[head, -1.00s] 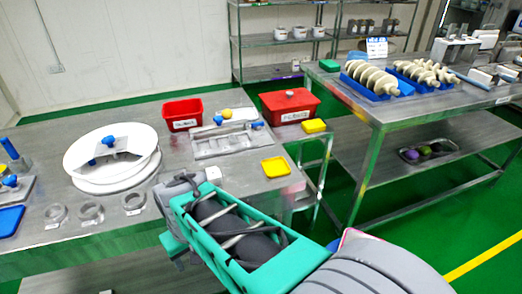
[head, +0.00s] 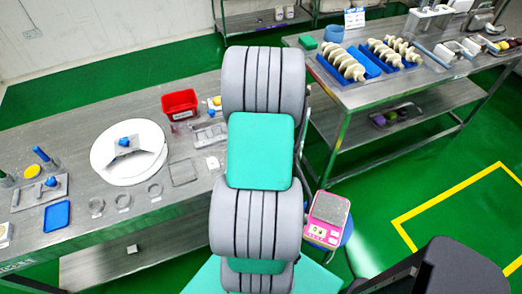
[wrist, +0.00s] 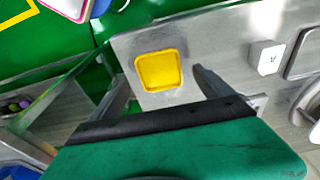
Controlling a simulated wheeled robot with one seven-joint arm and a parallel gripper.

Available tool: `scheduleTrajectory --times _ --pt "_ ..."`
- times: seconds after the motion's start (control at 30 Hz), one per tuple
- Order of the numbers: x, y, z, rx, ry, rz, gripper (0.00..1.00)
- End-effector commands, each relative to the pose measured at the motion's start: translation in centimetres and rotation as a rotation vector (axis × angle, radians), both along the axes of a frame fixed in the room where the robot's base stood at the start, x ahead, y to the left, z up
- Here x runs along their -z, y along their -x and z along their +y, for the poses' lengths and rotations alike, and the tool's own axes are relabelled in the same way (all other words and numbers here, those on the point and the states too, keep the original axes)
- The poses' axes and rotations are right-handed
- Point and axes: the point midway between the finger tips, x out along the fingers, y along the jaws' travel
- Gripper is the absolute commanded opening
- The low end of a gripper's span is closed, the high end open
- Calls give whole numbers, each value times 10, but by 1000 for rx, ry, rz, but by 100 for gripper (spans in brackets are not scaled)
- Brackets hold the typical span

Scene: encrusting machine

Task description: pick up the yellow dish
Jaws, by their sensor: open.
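The yellow dish (wrist: 160,70) is a small square shallow tray. In the wrist view it lies flat on the grey metal table (wrist: 143,42), near the table's edge. My gripper (wrist: 160,76) is open and empty, with one finger seen on each side of the dish. I cannot tell how high the fingers are above it. In the head view my arm covers both the dish and my gripper.
A white block marked A (wrist: 265,57) stands right of the dish in the wrist view. In the head view, a red bin (head: 180,104) and a white round plate (head: 128,152) sit on the table. A pink scale (head: 327,218) stands right of my arm.

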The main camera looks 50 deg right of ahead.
Motion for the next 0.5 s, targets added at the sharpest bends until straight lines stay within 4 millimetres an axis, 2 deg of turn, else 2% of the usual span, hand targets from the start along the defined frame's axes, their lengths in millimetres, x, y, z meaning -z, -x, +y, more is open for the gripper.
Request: scheduleTrajectory --times 0.1,0.17,0.37,0.5 --pt "19 0 0 0 -3 2 91" --pt "24 -2 -1 0 -2 1 91" --pt "27 -2 -2 0 1 -1 91" --pt "27 -2 -1 -1 0 0 81"
